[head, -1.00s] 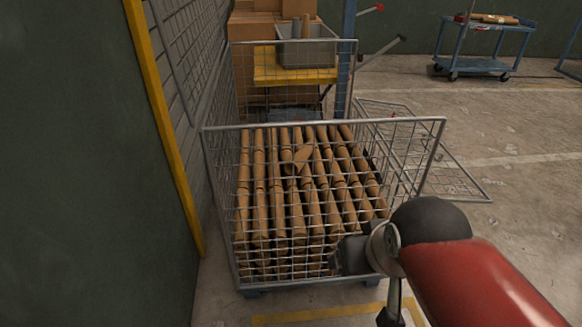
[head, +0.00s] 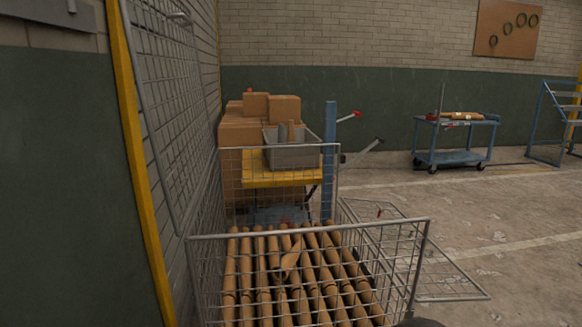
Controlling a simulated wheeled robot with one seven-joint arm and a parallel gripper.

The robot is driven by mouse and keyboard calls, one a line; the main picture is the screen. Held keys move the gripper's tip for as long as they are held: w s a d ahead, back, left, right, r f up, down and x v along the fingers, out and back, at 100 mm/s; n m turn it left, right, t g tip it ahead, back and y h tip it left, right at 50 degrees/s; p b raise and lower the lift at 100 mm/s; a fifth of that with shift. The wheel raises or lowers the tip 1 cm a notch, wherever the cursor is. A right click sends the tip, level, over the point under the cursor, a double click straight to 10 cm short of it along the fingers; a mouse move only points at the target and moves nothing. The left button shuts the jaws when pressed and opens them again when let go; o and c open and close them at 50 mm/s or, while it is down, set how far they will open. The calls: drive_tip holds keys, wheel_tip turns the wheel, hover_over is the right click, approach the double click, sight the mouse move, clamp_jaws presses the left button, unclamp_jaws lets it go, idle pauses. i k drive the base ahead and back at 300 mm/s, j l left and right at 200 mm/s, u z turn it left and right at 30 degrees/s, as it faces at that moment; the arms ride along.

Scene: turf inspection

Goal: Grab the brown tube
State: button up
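Several brown tubes (head: 262,268) lie side by side in a wire cage (head: 205,262) in the lower middle of the head view. Their near ends run out of the bottom of the picture. A small brown flap or piece (head: 291,258) lies on top of them. My gripper is outside the picture, and only a dark bit of my arm shows at the bottom edge.
The cage's front rail and mesh side panels stand around the tubes. A yellow platform (head: 275,177) holds the grey bin, with cardboard boxes (head: 240,135) behind. A blue cart (head: 455,138) stands at the far right.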

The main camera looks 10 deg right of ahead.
sight(291, 139)
drive_tip(key=i+l+z, duration=0.25)
drive_tip(key=l+z, duration=0.2)
drive_tip(key=l, duration=0.25)
drive_tip(key=i+l+z, duration=0.4)
drive_tip(key=l, duration=0.25)
drive_tip(key=i+l+z, duration=0.85)
drive_tip(key=i+l+u, duration=0.15)
drive_tip(key=i, duration=0.25)
drive_tip(key=i+u, duration=0.1)
drive_tip(key=i, duration=0.25)
drive_tip(key=i+l+u, duration=0.15)
drive_tip(key=i, duration=0.2)
drive_tip(key=i+j+u, duration=0.2)
drive_tip(key=i+u, duration=0.2)
drive_tip(key=i, duration=0.15)
drive_tip(key=i+u, duration=0.45)
drive_tip(key=i+l+u, duration=0.15)
drive_tip(key=i+u, duration=0.25)
drive_tip(key=i, duration=0.2)
